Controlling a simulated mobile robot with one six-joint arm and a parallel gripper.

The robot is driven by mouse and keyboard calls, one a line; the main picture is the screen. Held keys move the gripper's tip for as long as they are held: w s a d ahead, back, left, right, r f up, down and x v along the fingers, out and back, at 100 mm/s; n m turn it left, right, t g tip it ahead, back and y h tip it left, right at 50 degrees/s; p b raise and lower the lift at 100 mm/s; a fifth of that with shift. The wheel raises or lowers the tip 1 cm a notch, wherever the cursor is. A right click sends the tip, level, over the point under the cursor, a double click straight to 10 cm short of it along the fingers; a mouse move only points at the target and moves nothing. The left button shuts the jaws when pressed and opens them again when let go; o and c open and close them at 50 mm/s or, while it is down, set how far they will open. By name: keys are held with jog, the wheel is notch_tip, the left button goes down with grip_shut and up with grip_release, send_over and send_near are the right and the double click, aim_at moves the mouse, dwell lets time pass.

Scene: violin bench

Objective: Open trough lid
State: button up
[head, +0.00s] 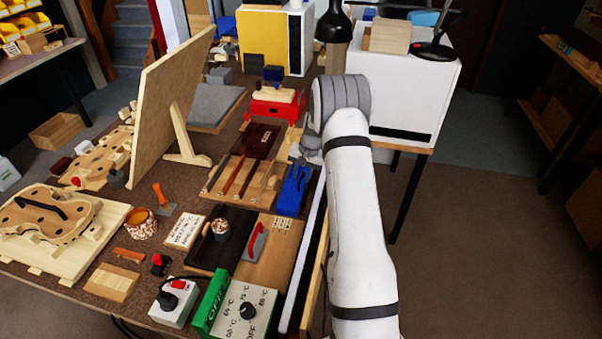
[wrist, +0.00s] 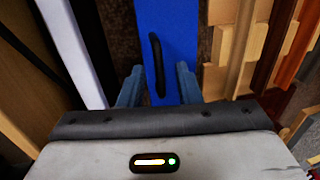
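A blue trough lid (head: 291,196) with a dark handle lies on the bench's right side, close to the edge, beside the wooden tool rack. In the wrist view the blue lid (wrist: 183,30) runs away from me, with its slim black handle (wrist: 156,60) standing along its middle. My gripper (wrist: 159,68) is open, its two blue-grey fingers apart on either side of the handle and lid. Whether the fingers touch the lid, and their height above it, I cannot tell. In the head view my arm hides much of the gripper. The lid looks shut.
The wooden rack (head: 212,190) with dark strips stands directly left of the lid. A red box (head: 272,111) is behind it. A red-handled tool (head: 254,240) and green control box (head: 240,310) lie in front. A white cabinet (head: 405,95) stands back right.

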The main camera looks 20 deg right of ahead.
grip_shut()
jog(key=shift+a, duration=0.15)
dwell(0.4)
jog(key=shift+d+r, duration=0.1)
jog(key=shift+d, duration=0.15)
